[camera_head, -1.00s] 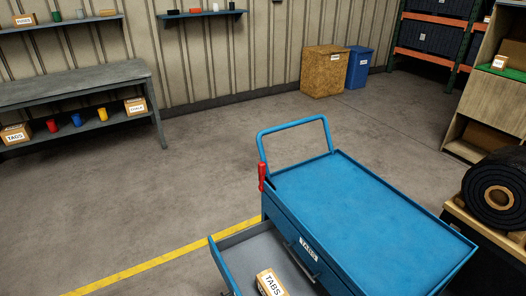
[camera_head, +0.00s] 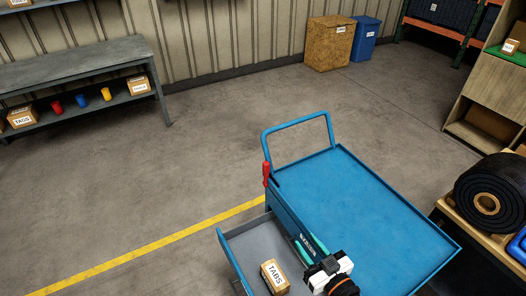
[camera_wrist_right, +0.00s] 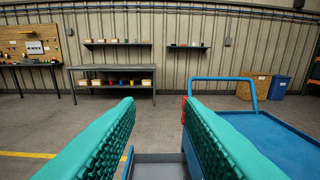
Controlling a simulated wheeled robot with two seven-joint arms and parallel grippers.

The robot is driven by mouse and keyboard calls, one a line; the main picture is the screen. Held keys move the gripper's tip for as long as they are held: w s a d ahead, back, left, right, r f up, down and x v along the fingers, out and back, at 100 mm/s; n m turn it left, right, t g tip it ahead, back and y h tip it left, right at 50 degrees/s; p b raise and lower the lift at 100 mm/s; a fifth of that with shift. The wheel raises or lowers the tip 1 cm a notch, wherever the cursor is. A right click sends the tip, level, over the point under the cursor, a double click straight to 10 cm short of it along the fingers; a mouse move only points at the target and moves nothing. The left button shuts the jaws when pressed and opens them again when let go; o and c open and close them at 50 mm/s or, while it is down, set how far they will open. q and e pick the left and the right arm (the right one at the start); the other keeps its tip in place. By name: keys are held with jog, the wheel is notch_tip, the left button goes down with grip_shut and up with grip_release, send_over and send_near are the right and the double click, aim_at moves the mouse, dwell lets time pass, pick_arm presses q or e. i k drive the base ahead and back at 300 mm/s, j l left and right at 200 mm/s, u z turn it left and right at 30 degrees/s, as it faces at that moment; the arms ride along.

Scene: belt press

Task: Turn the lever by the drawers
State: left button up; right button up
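My right gripper (camera_head: 309,242) has teal fingers and is over the cart's drawer side, apart from the lever and nearer to me. Its fingers (camera_wrist_right: 157,120) are spread wide with nothing between them. An open grey drawer (camera_head: 245,240) sticks out left from the cart and holds a box marked TABS (camera_head: 274,277). My left gripper is out of view.
The cart's blue push handle (camera_head: 297,125) rises behind the lever. A workbench (camera_head: 75,60) stands back left, and brown and blue bins (camera_head: 328,45) stand by the wall. A black roll (camera_head: 490,195) sits at the right. Floor left of the cart is clear.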

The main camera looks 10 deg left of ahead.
aim_at(265, 164)
jog(key=i+j, duration=0.15)
jog(key=i, duration=0.25)
jog(key=i+j, duration=0.15)
jog(key=i, duration=0.25)
jog(key=i+j, duration=0.1)
jog(key=i, duration=0.3)
